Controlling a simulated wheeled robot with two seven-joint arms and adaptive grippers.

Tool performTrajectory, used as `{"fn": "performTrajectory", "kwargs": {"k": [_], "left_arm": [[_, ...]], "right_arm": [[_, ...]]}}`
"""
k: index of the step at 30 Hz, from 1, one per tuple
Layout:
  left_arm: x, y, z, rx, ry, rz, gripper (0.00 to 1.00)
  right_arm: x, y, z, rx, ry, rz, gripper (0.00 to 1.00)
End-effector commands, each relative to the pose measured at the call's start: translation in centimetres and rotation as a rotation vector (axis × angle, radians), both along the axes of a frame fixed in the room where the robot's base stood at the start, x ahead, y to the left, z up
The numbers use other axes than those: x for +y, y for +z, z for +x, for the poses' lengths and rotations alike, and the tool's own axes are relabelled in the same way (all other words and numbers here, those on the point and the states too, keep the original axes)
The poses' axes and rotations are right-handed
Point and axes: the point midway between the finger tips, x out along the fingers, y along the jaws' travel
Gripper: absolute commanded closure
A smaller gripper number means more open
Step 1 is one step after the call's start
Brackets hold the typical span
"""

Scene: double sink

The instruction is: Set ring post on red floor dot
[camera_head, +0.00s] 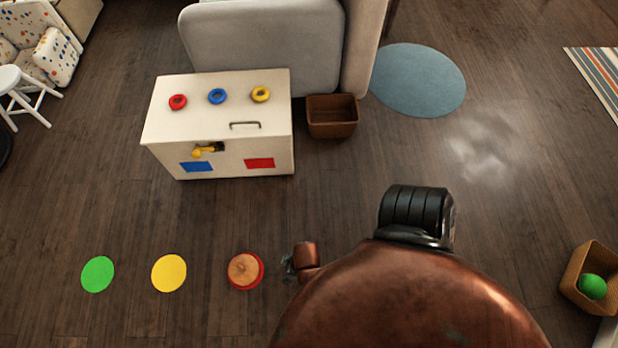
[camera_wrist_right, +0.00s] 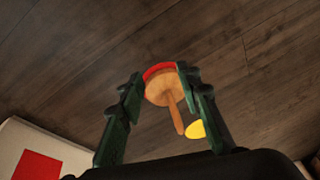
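The ring post (camera_head: 243,268), a round wooden base with a peg, stands upright on the red floor dot (camera_head: 262,272). Only a red rim of the dot shows around the base. In the right wrist view the ring post (camera_wrist_right: 160,90) sits beyond the spread fingertips, with the red dot (camera_wrist_right: 158,68) showing at its far edge. My right gripper (camera_wrist_right: 158,80) is open and empty; in the head view it is mostly hidden by my copper-coloured arm, just right of the post. My left gripper is not in view.
A yellow dot (camera_head: 169,273) and a green dot (camera_head: 97,274) lie left of the post. A white chest (camera_head: 220,123) with three rings on top stands behind. A brown basket (camera_head: 332,116) is beside it. A bin (camera_head: 573,285) with a green ball is at right.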

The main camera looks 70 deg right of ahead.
Motion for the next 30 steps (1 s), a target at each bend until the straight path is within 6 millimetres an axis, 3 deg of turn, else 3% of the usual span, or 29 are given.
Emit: {"fn": "performTrajectory", "kwargs": {"k": [1,3,6,9,15,28,30], "left_arm": [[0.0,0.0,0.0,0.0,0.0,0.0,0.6],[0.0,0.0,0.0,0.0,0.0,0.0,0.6],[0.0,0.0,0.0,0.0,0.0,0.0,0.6],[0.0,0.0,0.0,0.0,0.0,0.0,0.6],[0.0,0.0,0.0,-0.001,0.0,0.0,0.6],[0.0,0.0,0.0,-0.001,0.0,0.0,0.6],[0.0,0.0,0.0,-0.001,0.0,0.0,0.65]], "right_arm": [[-0.8,1.4,-3.1,0.019,-0.006,0.016,0.68],[-1.9,3.4,-6.5,0.038,0.0,0.025,0.68],[-3.5,6.2,-10.5,0.057,0.01,0.029,0.68],[-4.7,8.6,-13.2,0.068,0.02,0.027,0.68],[-5.4,10.6,-15.1,0.074,0.032,0.024,0.68],[-5.4,10.6,-15.1,0.074,0.034,0.022,0.68],[-5.4,10.6,-15.1,0.074,0.034,0.022,0.71]]}}
